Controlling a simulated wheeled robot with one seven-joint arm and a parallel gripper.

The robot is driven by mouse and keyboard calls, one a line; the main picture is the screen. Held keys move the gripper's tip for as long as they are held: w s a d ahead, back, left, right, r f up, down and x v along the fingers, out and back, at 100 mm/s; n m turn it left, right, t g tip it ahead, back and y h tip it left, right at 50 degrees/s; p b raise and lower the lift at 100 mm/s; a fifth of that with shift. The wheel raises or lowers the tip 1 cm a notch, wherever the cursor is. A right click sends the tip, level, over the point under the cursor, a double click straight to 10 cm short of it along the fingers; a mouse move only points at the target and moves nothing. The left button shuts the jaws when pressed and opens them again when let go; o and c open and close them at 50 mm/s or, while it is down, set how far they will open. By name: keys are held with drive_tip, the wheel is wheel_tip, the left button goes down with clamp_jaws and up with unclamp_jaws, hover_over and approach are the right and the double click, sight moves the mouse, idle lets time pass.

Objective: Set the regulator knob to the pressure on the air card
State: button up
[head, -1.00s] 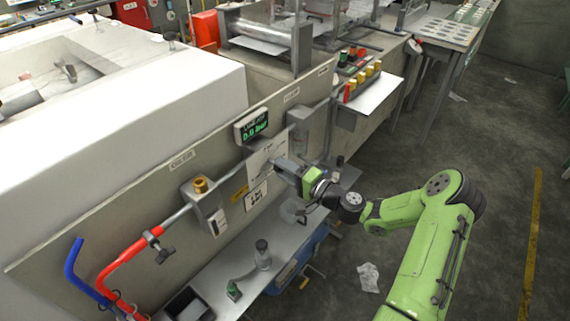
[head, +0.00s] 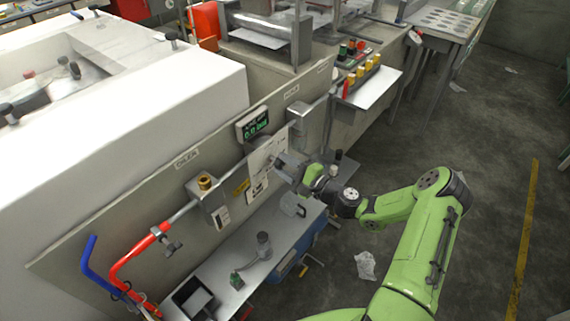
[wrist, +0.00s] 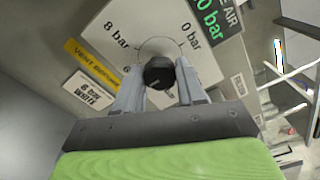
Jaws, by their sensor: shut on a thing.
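The black round regulator knob (wrist: 159,73) sits on a white dial plate (wrist: 112,28) marked "8 bar" on the left and "0 bar" on the right. My gripper (wrist: 158,70) has one finger on each side of the knob and is shut on it. The knob's pointer setting is not clear. A green-lit pressure display (wrist: 208,18) shows a reading ending in "0 bar"; it is also in the head view (head: 256,125). A small white card (wrist: 92,94) with black print lies left of the knob; its figure is too small to read surely. In the head view my gripper (head: 280,163) hides the knob.
A yellow label (wrist: 90,60) starting "VENT BEFORE" is beside the dial plate. A grey box with a brass fitting (head: 205,183) and red pipe (head: 140,250) are left along the panel. A metal shelf (head: 225,262) lies below. The floor at right is mostly clear.

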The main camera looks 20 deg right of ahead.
drive_tip(key=shift+f, duration=0.1)
drive_tip(key=o, duration=1.1)
drive_tip(key=shift+c, duration=0.2)
drive_tip(key=shift+s, duration=0.1)
drive_tip(key=v, duration=1.5)
drive_tip(key=shift+s+d+p, duration=0.2)
drive_tip(key=shift+s+p, duration=0.05)
drive_tip(key=shift+p, duration=0.1)
